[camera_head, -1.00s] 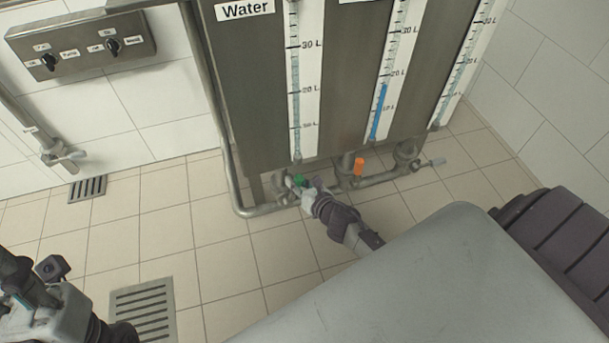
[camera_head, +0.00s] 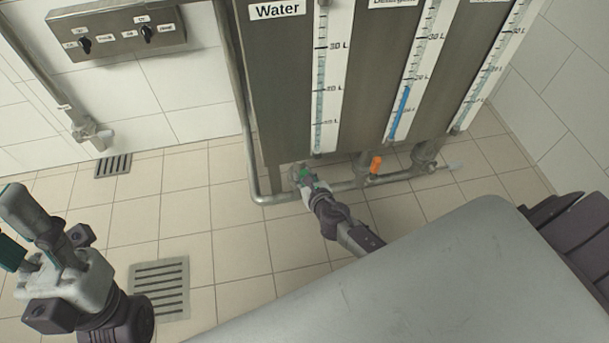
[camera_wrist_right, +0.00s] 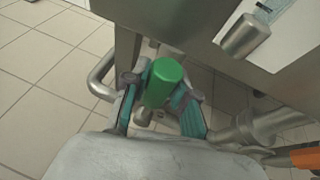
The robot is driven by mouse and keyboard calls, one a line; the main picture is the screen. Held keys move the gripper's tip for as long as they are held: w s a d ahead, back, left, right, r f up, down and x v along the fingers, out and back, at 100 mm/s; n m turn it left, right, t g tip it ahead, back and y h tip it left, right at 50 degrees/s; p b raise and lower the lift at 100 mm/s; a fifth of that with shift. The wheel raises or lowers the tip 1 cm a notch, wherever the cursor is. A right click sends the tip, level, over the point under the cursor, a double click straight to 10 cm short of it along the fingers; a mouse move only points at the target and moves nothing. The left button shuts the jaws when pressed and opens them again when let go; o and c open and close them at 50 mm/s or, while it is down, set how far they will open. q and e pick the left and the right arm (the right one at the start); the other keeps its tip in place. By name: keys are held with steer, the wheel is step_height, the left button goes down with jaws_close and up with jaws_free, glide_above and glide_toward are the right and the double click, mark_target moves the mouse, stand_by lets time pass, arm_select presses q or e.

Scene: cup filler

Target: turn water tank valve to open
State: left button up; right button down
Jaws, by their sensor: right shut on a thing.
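The water tank (camera_head: 285,90) is a grey metal tank labelled "Water" with a level gauge. Its valve has a green handle (camera_head: 305,173) low under the tank front. In the right wrist view the green handle (camera_wrist_right: 163,82) sits between the two teal-padded fingers of my right gripper (camera_wrist_right: 158,100). My right gripper is shut on it, and the fingers hide part of the valve. In the head view my right gripper (camera_head: 311,180) covers much of the valve. My left gripper (camera_head: 18,235) is at the left edge, empty, fingers apart, away from the tank.
An orange valve handle (camera_head: 375,165) stands right of the green one, on the same pipework (camera_head: 345,186). A switch box (camera_head: 118,32) and a wall pipe with a tap (camera_head: 88,130) are at the left. Floor grates (camera_head: 160,288) lie in the tiles. The floor at centre left is clear.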

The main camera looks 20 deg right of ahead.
steer(key=shift+a, duration=0.1)
steer(key=c, duration=0.9)
jaws_free()
steer(key=v, duration=1.2)
steer(key=shift+f, duration=0.1)
